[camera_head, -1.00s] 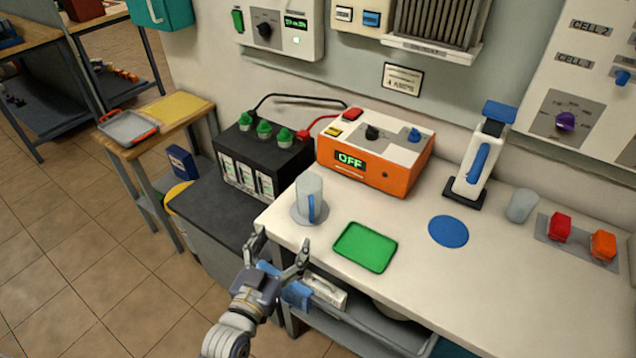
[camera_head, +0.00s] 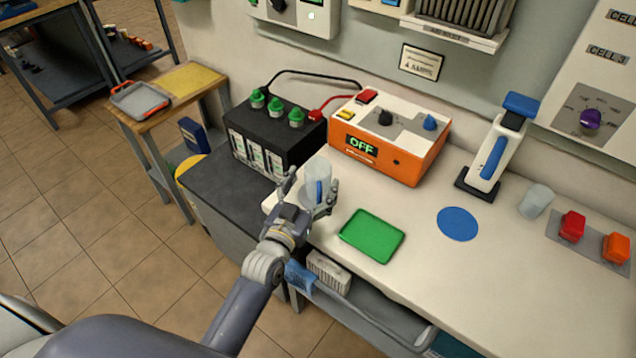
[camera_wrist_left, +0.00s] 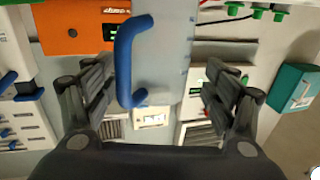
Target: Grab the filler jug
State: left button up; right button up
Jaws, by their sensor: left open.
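The filler jug (camera_head: 318,180) is a translucent grey-white cylinder with a blue handle, standing at the left end of the white counter. My left gripper (camera_head: 307,192) is open with its fingers on either side of the jug in the head view. In the left wrist view the jug (camera_wrist_left: 168,70) fills the middle between the two open fingers of the gripper (camera_wrist_left: 158,100), with its blue handle toward the left finger. A gap shows on each side of it. My right gripper is not in view.
A green tray (camera_head: 372,236) lies right of the jug. Behind stand the black battery (camera_head: 270,135) and the orange charger (camera_head: 390,140) with its cables. A blue disc (camera_head: 458,224) and white device with a blue handle (camera_head: 492,155) are farther right.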

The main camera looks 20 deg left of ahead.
aim_at(312, 184)
pick_arm(q)
jog(key=shift+w+d+r, duration=0.1)
jog(key=shift+w+d, duration=0.05)
jog(key=shift+w, duration=0.45)
jog(key=shift+w+d, duration=0.1)
jog(key=shift+w, duration=0.8)
jog(key=c, duration=1.2)
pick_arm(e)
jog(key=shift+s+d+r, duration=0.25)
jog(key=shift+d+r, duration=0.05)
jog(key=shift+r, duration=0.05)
pick_arm(q)
jog(key=shift+r, duration=0.15)
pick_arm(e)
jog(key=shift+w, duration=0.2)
pick_arm(q)
jog(key=shift+r, duration=1.45)
jog(key=s+a+r+b, duration=0.1)
jog(key=s+a+b, duration=0.1)
jog(key=s, duration=1.3)
jog(key=shift+s+r+b, duration=0.35)
jog(key=shift+s+b, duration=0.05)
jog(key=shift+b, duration=0.2)
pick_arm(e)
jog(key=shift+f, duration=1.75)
